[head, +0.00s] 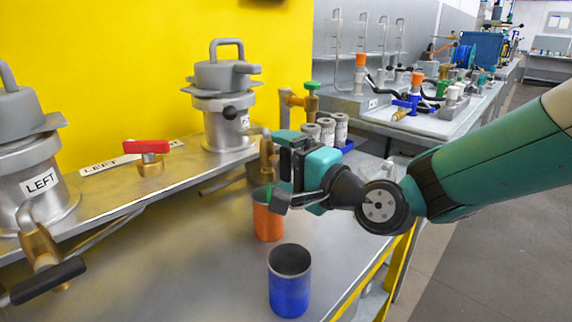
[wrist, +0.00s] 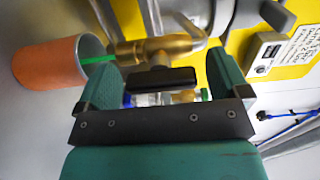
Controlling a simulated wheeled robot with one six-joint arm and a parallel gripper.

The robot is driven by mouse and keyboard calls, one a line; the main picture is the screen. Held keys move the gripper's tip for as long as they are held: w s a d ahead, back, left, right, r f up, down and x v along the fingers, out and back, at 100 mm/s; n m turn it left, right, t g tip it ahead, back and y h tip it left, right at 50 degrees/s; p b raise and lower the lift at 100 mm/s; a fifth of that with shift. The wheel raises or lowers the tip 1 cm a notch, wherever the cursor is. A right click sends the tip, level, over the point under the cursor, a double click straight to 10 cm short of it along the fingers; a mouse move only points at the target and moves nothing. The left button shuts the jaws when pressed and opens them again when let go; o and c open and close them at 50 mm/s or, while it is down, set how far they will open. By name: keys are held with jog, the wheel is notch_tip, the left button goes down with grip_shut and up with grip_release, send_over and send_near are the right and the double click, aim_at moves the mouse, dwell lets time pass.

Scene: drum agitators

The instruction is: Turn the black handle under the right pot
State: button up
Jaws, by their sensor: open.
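The right pot (head: 222,105) is a grey metal vessel on the bench. Its brass tap (head: 266,158) points down over an orange cup (head: 267,218). My gripper (head: 282,170) is at the tap with its jaws apart. In the wrist view the black handle (wrist: 160,80) lies crosswise between the open fingers of my gripper (wrist: 163,90), with gaps on both sides. The brass tap (wrist: 170,46) and orange cup (wrist: 48,62) show there too. A thin green streak (wrist: 98,60) runs between spout and cup. In the head view my gripper mostly hides the handle.
A blue cup (head: 289,282) stands in front of the orange one. The left pot (head: 28,165) has its own tap with a black handle (head: 45,282). A red-handled valve (head: 147,155) sits between the pots. A green-topped valve (head: 312,100) and small jars (head: 326,130) stand behind my gripper.

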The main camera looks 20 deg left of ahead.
jog(key=b+v, duration=0.4)
jog(key=v, duration=1.3)
jog(key=shift+d+b, duration=0.25)
jog(key=shift+b, duration=0.1)
jog(key=shift+s, duration=0.1)
